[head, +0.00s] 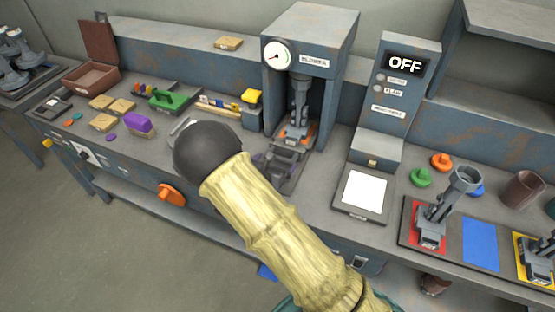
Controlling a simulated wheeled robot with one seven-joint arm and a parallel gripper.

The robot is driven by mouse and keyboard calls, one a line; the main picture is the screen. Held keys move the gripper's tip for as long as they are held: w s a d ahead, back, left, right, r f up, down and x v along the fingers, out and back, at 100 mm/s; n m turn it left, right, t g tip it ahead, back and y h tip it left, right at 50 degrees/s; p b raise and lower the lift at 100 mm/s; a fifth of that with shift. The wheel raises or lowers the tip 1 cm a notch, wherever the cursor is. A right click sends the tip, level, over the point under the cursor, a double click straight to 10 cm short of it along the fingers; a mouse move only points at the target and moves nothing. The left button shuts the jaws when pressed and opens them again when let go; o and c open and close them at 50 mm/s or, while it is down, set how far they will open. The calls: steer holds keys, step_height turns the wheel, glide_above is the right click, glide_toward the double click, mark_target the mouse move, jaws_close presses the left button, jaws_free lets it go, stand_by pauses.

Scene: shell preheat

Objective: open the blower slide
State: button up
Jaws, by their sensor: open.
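The blower (338,62) is a tall grey housing at the back of the bench, with a round gauge and a label on its front. A grey shell-like piece on an orange-red base (297,133) stands upright in its open bay. A dark grey track (291,178) runs forward from the bay, with a darker block (279,160) on it; I cannot tell how far the slide is drawn out. My arm, with its pale ribbed link and dark round joint, covers the bench in front.
A control box (405,90) reading OFF stands right of the blower, with a white-topped pad (363,190) before it. Shell stands on red (413,213) and yellow mats are at right.

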steer(key=shift+x, duration=1.25)
steer(key=c, duration=1.1)
